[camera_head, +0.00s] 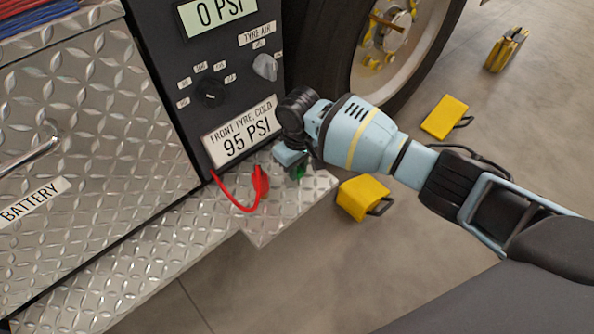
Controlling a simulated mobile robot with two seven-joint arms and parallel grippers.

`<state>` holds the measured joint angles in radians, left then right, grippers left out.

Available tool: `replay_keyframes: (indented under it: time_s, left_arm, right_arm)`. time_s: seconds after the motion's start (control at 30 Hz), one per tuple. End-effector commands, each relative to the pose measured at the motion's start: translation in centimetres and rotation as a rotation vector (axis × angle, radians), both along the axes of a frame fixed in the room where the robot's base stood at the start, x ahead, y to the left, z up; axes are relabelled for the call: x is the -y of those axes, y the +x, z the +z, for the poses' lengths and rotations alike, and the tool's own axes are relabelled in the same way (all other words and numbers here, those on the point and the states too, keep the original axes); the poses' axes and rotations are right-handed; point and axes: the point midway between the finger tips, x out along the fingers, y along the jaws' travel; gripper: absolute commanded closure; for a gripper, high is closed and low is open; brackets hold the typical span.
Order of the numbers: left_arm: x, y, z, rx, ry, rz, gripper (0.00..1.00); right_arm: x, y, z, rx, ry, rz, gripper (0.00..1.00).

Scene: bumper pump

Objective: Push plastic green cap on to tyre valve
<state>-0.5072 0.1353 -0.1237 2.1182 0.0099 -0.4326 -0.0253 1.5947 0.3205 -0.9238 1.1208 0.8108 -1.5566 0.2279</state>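My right gripper (291,162) reaches in from the right and points down over the front part of the diamond-plate step. A small green thing (299,172), likely the green cap, shows just beneath and beside its fingers. The fingers are small and partly covered by the wrist, so I cannot tell whether they are shut on it. The tyre (316,55) is at the top, behind the pump panel, with a pale rim (424,46). I cannot make out the tyre valve among the yellow and metal parts at the hub. My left gripper is not in view.
A red hose with a red end (260,183) hangs beside the gripper below the black panel (226,70), which reads 0 PSI and 95 PSI. A battery drawer (90,130) fills the left.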

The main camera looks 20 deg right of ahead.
Motion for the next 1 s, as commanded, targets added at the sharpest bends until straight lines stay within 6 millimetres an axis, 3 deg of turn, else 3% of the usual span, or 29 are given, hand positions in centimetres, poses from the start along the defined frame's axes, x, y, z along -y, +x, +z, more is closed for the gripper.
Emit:
replay_keyframes:
  time_s: [1.0]
  left_arm:
    - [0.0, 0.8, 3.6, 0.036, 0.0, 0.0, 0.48]
  right_arm:
    - [0.0, 0.0, 4.5, 0.001, -0.001, 0.0, 1.0]
